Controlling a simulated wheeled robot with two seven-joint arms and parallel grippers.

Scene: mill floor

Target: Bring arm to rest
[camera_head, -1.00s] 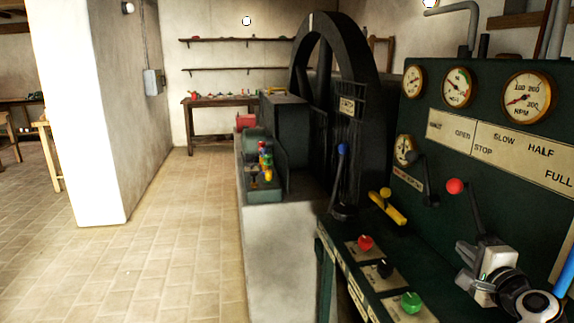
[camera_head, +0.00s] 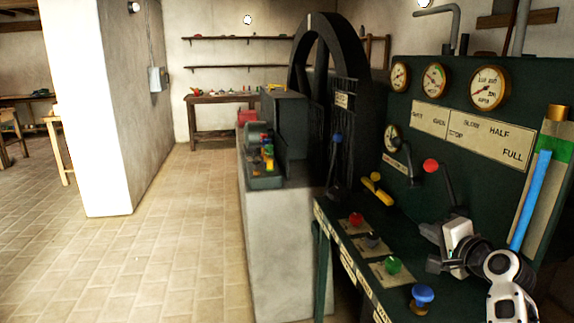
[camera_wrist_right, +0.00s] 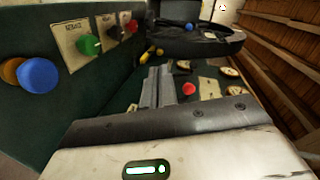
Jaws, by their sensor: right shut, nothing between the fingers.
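My right gripper (camera_head: 432,248) is at the lower right of the head view, in front of the green control panel (camera_head: 440,185). Its two fingers are together with nothing between them. The right wrist view also shows the shut fingers (camera_wrist_right: 158,88), pointing away over the panel desk. The lever with a red ball (camera_head: 431,166) stands just behind and above the gripper in the head view. I cannot tell its exact distance, but no grip on it shows. My left gripper is in neither view.
The desk below holds a red knob (camera_head: 356,219), a green knob (camera_head: 393,265), a blue knob (camera_head: 423,294) and a yellow-handled lever (camera_head: 378,190). A dark flywheel (camera_head: 300,60) stands behind. The tiled floor (camera_head: 190,240) at left is clear, beside a white pillar (camera_head: 85,110).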

